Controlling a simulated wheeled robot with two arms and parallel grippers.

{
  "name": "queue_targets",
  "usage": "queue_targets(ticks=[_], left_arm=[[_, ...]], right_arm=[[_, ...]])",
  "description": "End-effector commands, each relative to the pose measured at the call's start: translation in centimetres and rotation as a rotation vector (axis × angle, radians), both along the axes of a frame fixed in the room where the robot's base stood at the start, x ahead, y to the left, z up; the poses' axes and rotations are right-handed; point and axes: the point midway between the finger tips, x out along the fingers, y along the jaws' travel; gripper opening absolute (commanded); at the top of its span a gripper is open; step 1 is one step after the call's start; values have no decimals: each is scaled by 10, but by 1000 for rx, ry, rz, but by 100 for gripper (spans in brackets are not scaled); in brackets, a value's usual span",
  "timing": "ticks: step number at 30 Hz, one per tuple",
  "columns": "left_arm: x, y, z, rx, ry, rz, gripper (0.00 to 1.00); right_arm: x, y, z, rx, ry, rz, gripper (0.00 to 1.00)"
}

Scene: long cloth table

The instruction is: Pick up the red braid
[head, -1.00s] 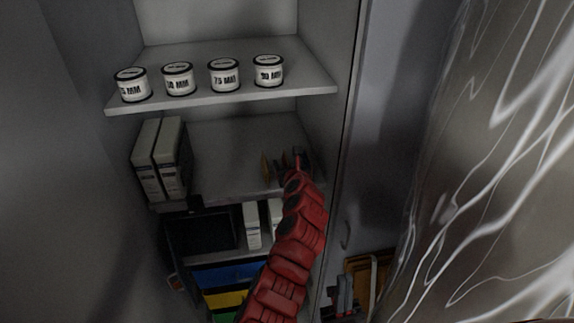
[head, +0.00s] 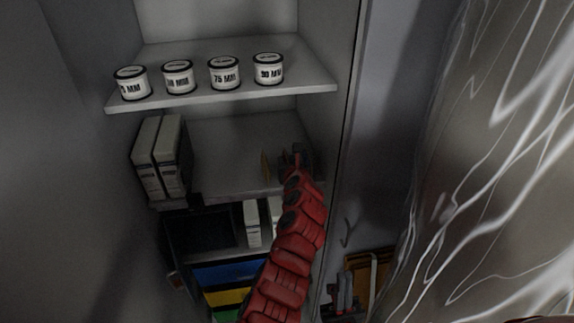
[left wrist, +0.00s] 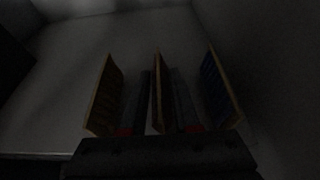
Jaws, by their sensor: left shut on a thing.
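My left arm reaches up into the cabinet, and its gripper (head: 297,160) is at the right end of the middle shelf. In the left wrist view, three thin upright panels stand side by side. The gripper's dark fingers (left wrist: 160,105) are shut on the middle panel (left wrist: 158,90), which has a brown edge. The left panel (left wrist: 104,95) is tan and the right panel (left wrist: 219,90) is dark blue. The left panel also shows in the head view (head: 265,167). It is too dark to tell which is the red braid.
Several labelled tins (head: 224,73) stand on the upper shelf (head: 220,97). White binders (head: 162,158) stand at the left of the middle shelf (head: 225,150). Below are a white box (head: 252,225) and coloured bins (head: 228,272). The cabinet's right wall is close to the gripper.

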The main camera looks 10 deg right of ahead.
Motion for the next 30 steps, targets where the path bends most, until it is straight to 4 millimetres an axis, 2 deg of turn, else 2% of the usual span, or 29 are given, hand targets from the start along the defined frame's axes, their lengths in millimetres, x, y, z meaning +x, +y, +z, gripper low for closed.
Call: queue_targets(ticks=[11,18,30], left_arm=[[0,0,6,-1,-2,-1,0],[1,0,35,-4,-6,-2,0],[-32,6,37,1,-3,0,0]], right_arm=[[0,0,-2,0,0,0,0],[0,0,-15,0,0,0,0],[0,0,-22,0,0,0,0]])
